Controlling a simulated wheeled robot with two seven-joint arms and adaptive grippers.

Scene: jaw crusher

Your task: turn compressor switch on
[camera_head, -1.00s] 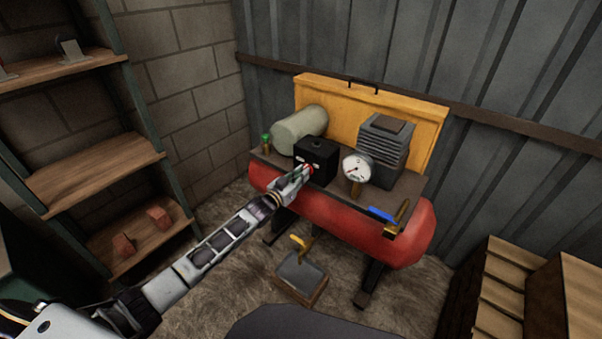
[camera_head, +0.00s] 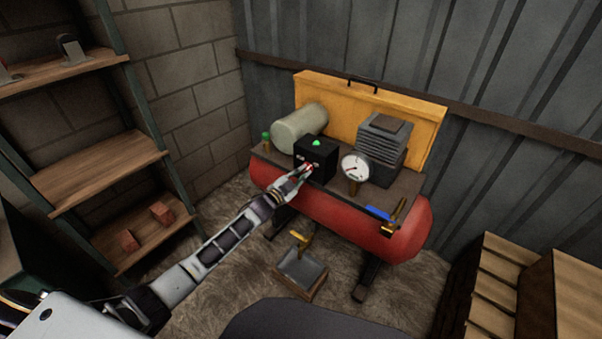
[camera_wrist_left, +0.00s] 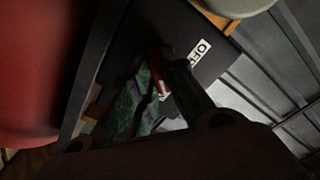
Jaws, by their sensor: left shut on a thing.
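The compressor (camera_head: 345,211) is a red tank with a dark top plate against the back wall. Its black switch box (camera_head: 321,161) stands on the plate, with a lit green lamp (camera_head: 316,143) on top. The box also shows in the left wrist view (camera_wrist_left: 185,40), with a white "OFF" label. A red switch (camera_head: 309,167) is on the front of the box. My left gripper (camera_head: 305,171) is at the front of the box, shut on the red switch, which shows between its fingers in the left wrist view (camera_wrist_left: 160,88). My right gripper is not in view.
A pressure gauge (camera_head: 354,168) and a finned motor block (camera_head: 382,148) stand right of the box. A pale cylinder (camera_head: 298,130) is behind it. A pedal-like box (camera_head: 300,271) lies on the floor in front. Wooden shelves (camera_head: 95,172) are at left.

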